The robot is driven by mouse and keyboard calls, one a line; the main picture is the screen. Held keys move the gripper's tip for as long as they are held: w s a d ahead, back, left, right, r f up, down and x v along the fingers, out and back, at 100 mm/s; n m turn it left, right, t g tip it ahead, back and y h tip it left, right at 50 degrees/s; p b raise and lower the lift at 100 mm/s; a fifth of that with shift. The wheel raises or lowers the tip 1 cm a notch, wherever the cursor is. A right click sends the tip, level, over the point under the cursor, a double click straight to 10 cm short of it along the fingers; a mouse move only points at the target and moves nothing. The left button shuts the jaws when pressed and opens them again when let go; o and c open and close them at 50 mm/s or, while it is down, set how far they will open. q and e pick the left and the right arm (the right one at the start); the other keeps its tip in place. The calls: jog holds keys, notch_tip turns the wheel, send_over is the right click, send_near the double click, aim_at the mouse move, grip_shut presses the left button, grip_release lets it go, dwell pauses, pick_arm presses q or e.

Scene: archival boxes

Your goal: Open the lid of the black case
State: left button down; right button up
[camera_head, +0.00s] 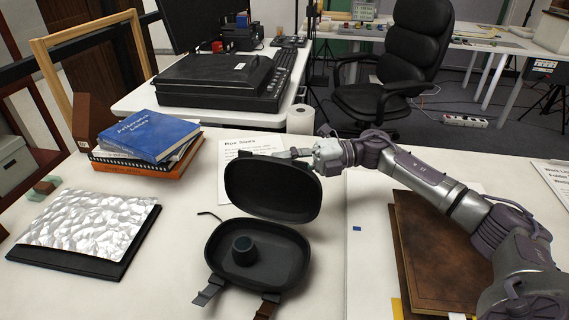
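The black case (258,265) sits open near the front edge of the white table. Its lid (273,190) stands raised and tilted at the back, with the hollow inside facing me. A small dark round object (243,251) sits in the base. Two strap-like tabs, one grey (208,291) and one brown (267,306), hang at the case's front. My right gripper (303,154) is at the lid's upper right edge, partly hidden behind it. I cannot tell whether its fingers touch the lid or are open. My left gripper is out of view.
Stacked books (149,137) and a silvery sheet on a black folder (85,224) lie to the left. A printed paper (250,145) lies behind the case. A brown board (440,262) lies under my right arm. Bare table surrounds the case's left side.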

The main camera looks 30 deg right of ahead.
jog(key=v, duration=1.2)
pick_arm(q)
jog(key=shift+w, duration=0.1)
pick_arm(e)
jog(key=shift+d, duration=0.2)
